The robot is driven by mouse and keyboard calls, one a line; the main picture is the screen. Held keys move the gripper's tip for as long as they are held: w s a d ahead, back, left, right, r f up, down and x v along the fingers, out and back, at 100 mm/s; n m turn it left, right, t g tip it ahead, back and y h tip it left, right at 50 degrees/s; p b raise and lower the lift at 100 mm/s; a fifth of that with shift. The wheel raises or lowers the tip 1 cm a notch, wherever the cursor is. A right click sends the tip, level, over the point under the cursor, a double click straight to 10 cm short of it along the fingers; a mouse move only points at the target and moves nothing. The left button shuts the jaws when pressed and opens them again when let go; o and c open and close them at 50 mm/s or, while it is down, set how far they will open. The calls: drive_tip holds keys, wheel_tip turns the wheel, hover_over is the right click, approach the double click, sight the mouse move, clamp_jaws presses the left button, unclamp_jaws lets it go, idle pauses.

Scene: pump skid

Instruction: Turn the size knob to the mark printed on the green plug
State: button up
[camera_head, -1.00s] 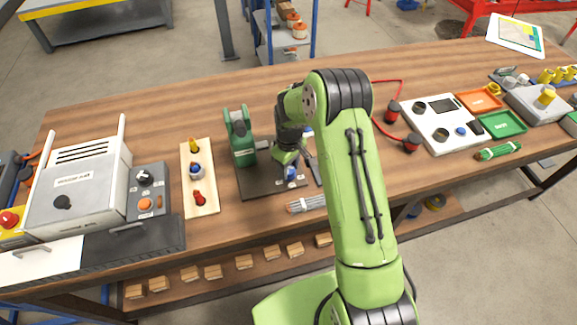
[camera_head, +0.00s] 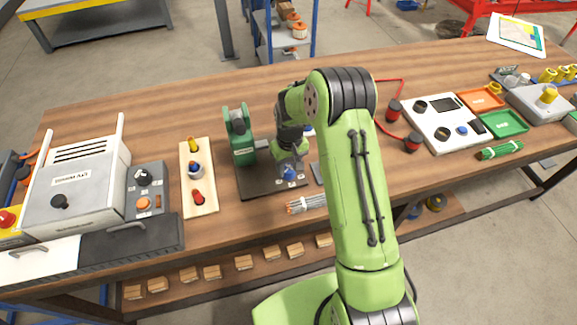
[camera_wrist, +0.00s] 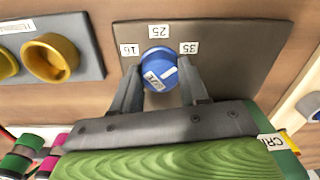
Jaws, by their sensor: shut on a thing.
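The blue size knob (camera_wrist: 159,70) stands on a dark base plate (camera_wrist: 225,45); it also shows in the head view (camera_head: 289,172). Labels 16 (camera_wrist: 129,50), 25 (camera_wrist: 158,31) and 35 (camera_wrist: 189,48) surround it. A white line on the knob slants toward the 35 side in the wrist view; its exact setting is unclear. My gripper (camera_wrist: 158,82) is shut on the knob, one finger on each side. A green cylinder (camera_wrist: 20,160) lies at the wrist view's lower left; I cannot tell whether it is the green plug. I can read no mark on it.
A green press (camera_head: 241,138) stands on the same base, close to my gripper. A wooden board (camera_head: 199,178) with coloured parts lies to the left. A cable bundle (camera_head: 307,203) lies in front. A grey plate with yellow cups (camera_wrist: 50,58) is beside the base.

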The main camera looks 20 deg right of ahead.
sight(290, 168)
drive_tip(key=shift+m, duration=0.5)
drive_tip(key=o, duration=1.1)
drive_tip(key=shift+c, duration=0.2)
wheel_tip(290, 168, up, 16)
drive_tip(key=p, duration=0.2)
drive_tip(key=shift+d, duration=0.2)
drive_tip(key=shift+f, duration=0.1)
